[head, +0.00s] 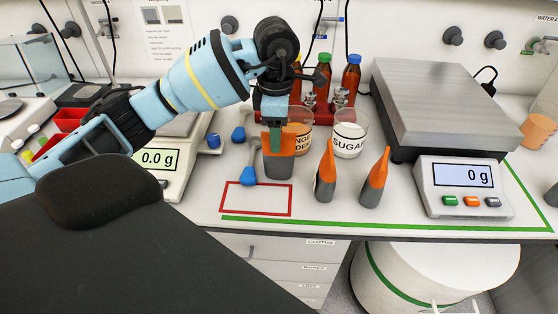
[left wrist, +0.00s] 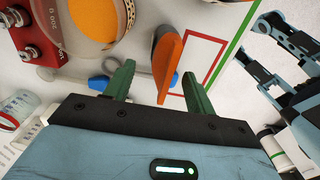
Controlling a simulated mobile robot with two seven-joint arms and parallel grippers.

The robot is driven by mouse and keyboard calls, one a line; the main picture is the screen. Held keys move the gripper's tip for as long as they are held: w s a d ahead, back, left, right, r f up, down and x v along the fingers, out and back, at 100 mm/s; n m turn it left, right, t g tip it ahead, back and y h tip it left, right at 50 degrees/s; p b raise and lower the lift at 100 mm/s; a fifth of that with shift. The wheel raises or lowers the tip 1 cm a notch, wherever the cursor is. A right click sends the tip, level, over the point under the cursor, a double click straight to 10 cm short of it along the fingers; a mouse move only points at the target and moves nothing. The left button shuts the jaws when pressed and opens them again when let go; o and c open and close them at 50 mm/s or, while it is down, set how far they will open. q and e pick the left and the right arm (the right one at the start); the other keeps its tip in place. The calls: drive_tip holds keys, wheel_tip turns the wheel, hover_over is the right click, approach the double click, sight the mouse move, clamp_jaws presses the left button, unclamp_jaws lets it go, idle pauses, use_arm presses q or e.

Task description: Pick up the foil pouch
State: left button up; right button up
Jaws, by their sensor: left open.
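The foil pouch, dark grey with an orange top, stands upright on the bench left of centre in the head view (head: 278,168). My left gripper (head: 275,140) points down at its orange top, which it partly hides. In the left wrist view the pouch's orange edge (left wrist: 168,62) shows between the two green fingers of the left gripper (left wrist: 158,72). The fingers are apart, with a gap on each side of the pouch. My right gripper (left wrist: 264,50) shows at the right of the left wrist view, its fingers apart and empty, off the bench's front edge.
Two similar orange-and-grey items (head: 325,176) (head: 373,180) stand just right of the pouch. A sugar jar (head: 348,138) and an orange-powder jar (head: 302,135) stand behind. A blue scoop (head: 248,176) lies close at left. A red outline (head: 256,212) is in front.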

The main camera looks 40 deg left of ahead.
use_arm(q)
drive_tip(key=shift+s+d+f+p, duration=0.1)
drive_tip(key=shift+d+f+p, duration=0.1)
drive_tip(key=shift+f, duration=1.05)
drive_tip(key=shift+s+d+f+p, duration=0.1)
drive_tip(key=shift+d+f, duration=0.1)
drive_tip(key=shift+f, duration=1.05)
clamp_jaws()
drive_tip(key=shift+r, duration=0.15)
drive_tip(key=shift+r, duration=0.55)
wheel_tip(320, 180, up, 2)
drive_tip(key=shift+r, duration=0.2)
drive_tip(key=s+d, duration=0.3)
drive_tip(key=s, duration=0.4)
drive_tip(key=s+d+r, duration=0.1)
drive_tip(key=s+d, duration=0.2)
drive_tip(key=s, duration=0.4)
drive_tip(key=shift+s+r+b, duration=0.15)
drive_tip(key=shift+s+b, duration=0.15)
drive_tip(key=shift+s, duration=0.1)
